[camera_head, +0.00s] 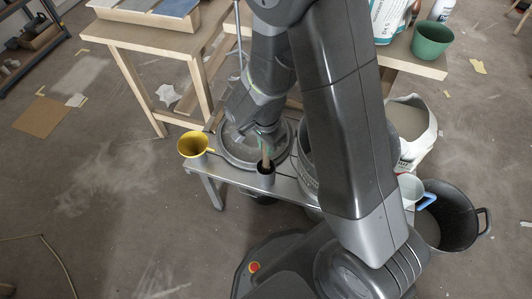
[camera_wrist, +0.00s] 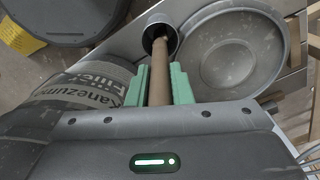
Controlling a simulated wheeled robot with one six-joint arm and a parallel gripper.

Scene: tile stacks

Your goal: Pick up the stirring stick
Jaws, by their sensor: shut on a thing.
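The stirring stick is a brown wooden rod; in the head view it (camera_head: 265,155) stands upright, its lower end inside a small dark cup (camera_head: 267,179) on a narrow metal bench (camera_head: 232,177). My gripper (camera_head: 265,139) is above the cup, with its green fingers around the stick. In the wrist view the stick (camera_wrist: 159,78) runs between the two green fingers of my gripper (camera_wrist: 160,90), which are shut on it. Its far end goes into the dark cup (camera_wrist: 150,37). The depth of the stick in the cup is hidden.
A round metal lid or pan (camera_wrist: 231,52) lies close beside the dark cup. A labelled bucket (camera_wrist: 78,98) is on the other side. A green pot (camera_head: 432,40) stands on the table at the back right.

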